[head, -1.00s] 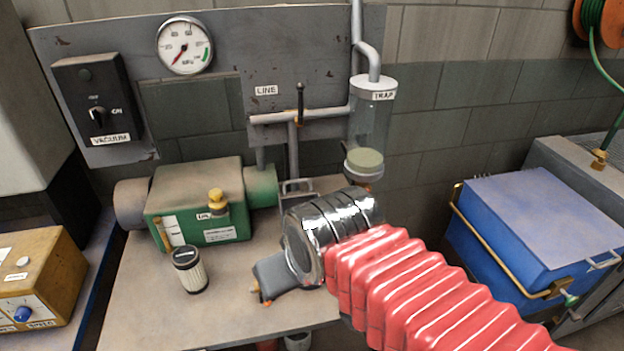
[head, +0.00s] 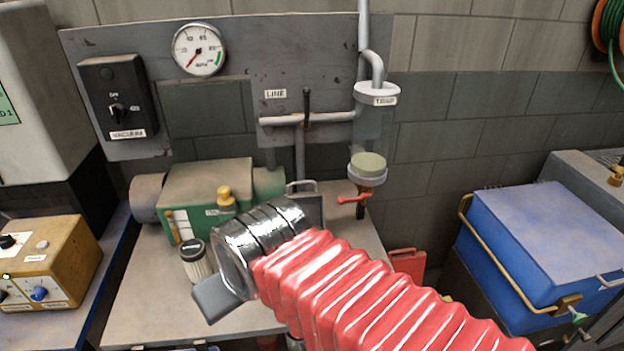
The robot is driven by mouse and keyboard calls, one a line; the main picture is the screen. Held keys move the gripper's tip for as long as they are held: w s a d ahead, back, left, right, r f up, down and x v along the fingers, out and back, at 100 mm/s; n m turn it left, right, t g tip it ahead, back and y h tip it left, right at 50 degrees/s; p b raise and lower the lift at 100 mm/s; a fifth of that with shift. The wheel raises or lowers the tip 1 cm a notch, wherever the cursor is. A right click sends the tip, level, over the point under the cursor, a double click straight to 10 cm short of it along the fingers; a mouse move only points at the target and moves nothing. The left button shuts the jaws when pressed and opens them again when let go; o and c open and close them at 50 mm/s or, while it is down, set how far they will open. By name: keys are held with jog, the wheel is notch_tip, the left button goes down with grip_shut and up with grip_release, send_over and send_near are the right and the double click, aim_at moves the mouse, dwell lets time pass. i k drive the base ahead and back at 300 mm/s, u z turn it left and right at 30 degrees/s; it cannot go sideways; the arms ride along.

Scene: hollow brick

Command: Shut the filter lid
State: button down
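A dark grey panel with a metal handle (head: 313,207) stands up behind my wrist, right of the green pump; it looks like the raised filter lid, but my arm hides its lower part and whatever it is hinged to. A pale pleated filter cartridge with a black cap (head: 195,262) stands on the bench in front of the pump, just left of my wrist. My gripper (head: 217,298) is over the bench's front part, left of and nearer than the panel. Only a grey finger part shows, so its opening is unclear. I see nothing held.
The green pump (head: 208,190) with a yellow cap stands at the bench's back. A clear trap (head: 373,130) hangs at the right, with a red valve handle (head: 355,199) below. A blue chest (head: 545,240) is at far right, a wooden control box (head: 45,262) at left. The bench's front left is clear.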

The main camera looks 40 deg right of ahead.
aim_at(311, 202)
jog(key=u, duration=0.05)
jog(key=k, duration=2.7)
jog(key=z, duration=0.5)
jog(key=i, duration=1)
jog(key=z, duration=0.05)
